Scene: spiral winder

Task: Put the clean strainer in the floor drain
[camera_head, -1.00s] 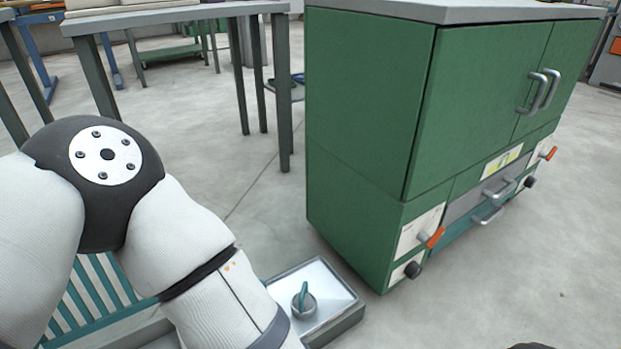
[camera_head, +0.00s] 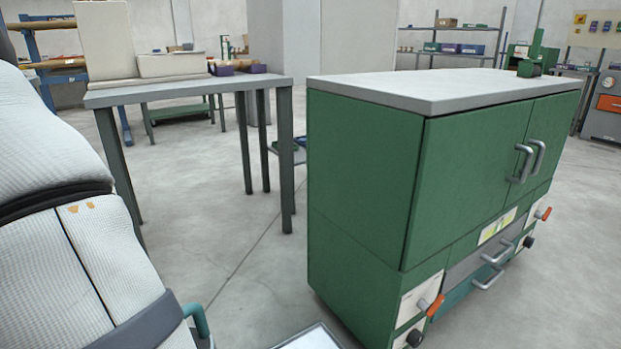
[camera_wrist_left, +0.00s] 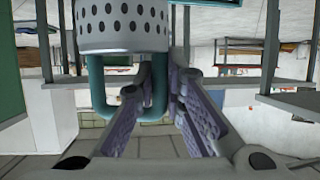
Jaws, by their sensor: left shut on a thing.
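The strainer (camera_wrist_left: 122,27) is a light grey basket with rows of dark holes, at the top of the left wrist view. I see no dirt on the part that shows. Its teal looped handle (camera_wrist_left: 98,90) reaches between the ribbed fingers of my left gripper (camera_wrist_left: 170,88), which is shut on it. In the head view my left arm fills the left edge and the gripper is hidden. A teal curved piece (camera_head: 198,319) shows beside the arm; I cannot tell whether it is the handle. The floor drain and my right gripper are not visible.
A green cabinet (camera_head: 375,180) with a grey top stands at centre right. A grey table (camera_head: 190,92) with boxes stands at the back left. A pale tray's edge (camera_head: 312,340) shows at the bottom. Bare concrete floor (camera_head: 235,265) lies between table and cabinet.

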